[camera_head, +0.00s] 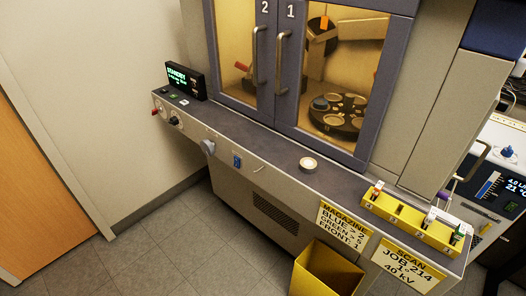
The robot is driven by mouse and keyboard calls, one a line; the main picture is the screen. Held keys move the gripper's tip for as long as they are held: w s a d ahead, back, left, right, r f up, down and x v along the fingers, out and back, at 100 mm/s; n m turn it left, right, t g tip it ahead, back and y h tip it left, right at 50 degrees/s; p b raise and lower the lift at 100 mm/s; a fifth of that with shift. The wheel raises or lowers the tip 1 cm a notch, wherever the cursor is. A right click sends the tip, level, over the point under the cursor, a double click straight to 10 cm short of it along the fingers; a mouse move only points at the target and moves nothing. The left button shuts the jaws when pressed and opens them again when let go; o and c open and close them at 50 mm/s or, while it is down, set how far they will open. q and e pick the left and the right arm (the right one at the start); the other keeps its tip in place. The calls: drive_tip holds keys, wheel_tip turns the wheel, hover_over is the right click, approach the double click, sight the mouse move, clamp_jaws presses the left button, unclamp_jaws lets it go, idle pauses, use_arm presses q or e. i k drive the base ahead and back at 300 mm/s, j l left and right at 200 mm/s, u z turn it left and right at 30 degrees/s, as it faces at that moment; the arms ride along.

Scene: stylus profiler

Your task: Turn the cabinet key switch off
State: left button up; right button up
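The cabinet (286,60) has two glass doors marked 2 and 1, both apparently shut. A small round dark-and-light fitting (175,121) sits near the left end of the ledge's front face; it may be the key switch, but it is too small to tell its position. A red button-like part (155,111) is left of it. A grey round knob (208,146) and a blue fitting (236,160) are to its right. A small black display (186,79) with green text stands on the ledge's left end. Neither of my grippers is in view.
The ledge (270,146) carries a round cream disc (308,164) and a yellow rack (412,226) with several small items. A yellow bin (325,272) stands below, near yellow signs (343,226). The tiled floor (165,240) at the left is clear, beside a wooden door (40,180).

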sight(155, 112)
drive_tip(key=i+j+z, duration=0.1)
drive_tip(key=i+j, duration=0.2)
drive_tip(key=i+j+z, duration=0.15)
drive_tip(key=i+j, duration=0.2)
drive_tip(key=j, duration=0.25)
